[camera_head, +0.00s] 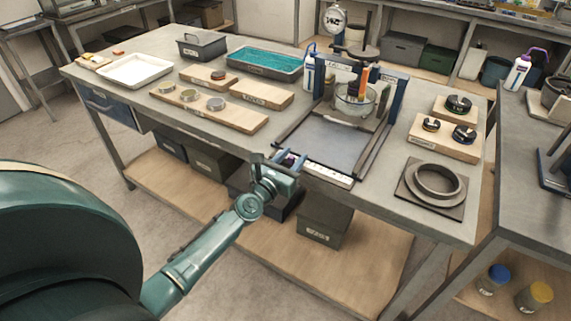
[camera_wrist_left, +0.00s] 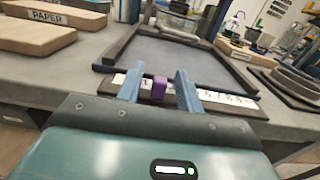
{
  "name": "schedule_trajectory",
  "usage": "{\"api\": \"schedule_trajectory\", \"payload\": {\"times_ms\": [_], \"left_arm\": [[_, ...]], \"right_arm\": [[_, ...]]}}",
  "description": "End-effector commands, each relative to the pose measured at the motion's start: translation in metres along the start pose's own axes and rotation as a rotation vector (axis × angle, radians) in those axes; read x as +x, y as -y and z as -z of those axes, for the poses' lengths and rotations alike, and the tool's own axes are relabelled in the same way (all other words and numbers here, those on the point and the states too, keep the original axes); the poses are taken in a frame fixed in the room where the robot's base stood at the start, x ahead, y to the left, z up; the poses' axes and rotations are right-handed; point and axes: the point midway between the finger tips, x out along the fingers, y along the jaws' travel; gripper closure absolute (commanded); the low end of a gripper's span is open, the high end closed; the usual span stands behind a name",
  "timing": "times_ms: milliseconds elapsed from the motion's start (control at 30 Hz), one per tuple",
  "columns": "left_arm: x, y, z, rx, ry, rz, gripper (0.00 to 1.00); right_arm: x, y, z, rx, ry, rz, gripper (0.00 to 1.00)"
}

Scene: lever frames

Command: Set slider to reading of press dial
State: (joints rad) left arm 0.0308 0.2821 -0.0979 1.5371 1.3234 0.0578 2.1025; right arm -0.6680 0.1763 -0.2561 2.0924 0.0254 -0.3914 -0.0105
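The slider is a small purple knob (camera_wrist_left: 159,88) on a white numbered scale strip (camera_wrist_left: 226,98) along the front edge of the press tray. The strip also shows in the head view (camera_head: 328,174). The knob sits towards the strip's left part; its exact reading is too small to tell. My left gripper (camera_head: 289,161) is at the table's front edge. In the wrist view its two blue fingers (camera_wrist_left: 160,90) are apart, one on each side of the knob, with gaps visible. The round press dial (camera_head: 335,18) stands above the press (camera_head: 356,50); its reading is not legible. My right gripper is not in view.
A glass bowl (camera_head: 354,99) stands under the press behind the grey tray (camera_head: 335,140). A wooden board with metal rings (camera_head: 235,117) lies left. A ring on a dark plate (camera_head: 436,182) and wooden blocks (camera_head: 440,142) are right. A spray bottle (camera_head: 309,72) stands behind.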

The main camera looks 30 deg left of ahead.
Motion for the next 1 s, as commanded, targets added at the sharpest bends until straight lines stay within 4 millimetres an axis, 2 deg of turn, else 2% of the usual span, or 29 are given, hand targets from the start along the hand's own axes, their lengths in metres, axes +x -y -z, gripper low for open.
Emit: {"api": "schedule_trajectory", "payload": {"times_ms": [167,400,600,800,1000], "left_arm": [[-0.022,0.000,0.001,-0.002,-0.003,0.000,0.64],[-0.075,0.000,0.003,0.000,-0.004,0.000,0.64],[-0.111,0.000,0.003,0.000,-0.003,0.001,0.64],[-0.128,0.000,0.001,0.001,-0.001,0.000,0.64],[-0.131,0.000,0.000,0.001,-0.001,0.000,0.64]], "right_arm": [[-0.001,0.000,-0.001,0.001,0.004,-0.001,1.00],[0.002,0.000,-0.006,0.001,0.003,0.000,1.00],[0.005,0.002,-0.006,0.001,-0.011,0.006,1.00],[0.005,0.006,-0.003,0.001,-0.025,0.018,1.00],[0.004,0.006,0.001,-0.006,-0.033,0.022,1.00]]}}
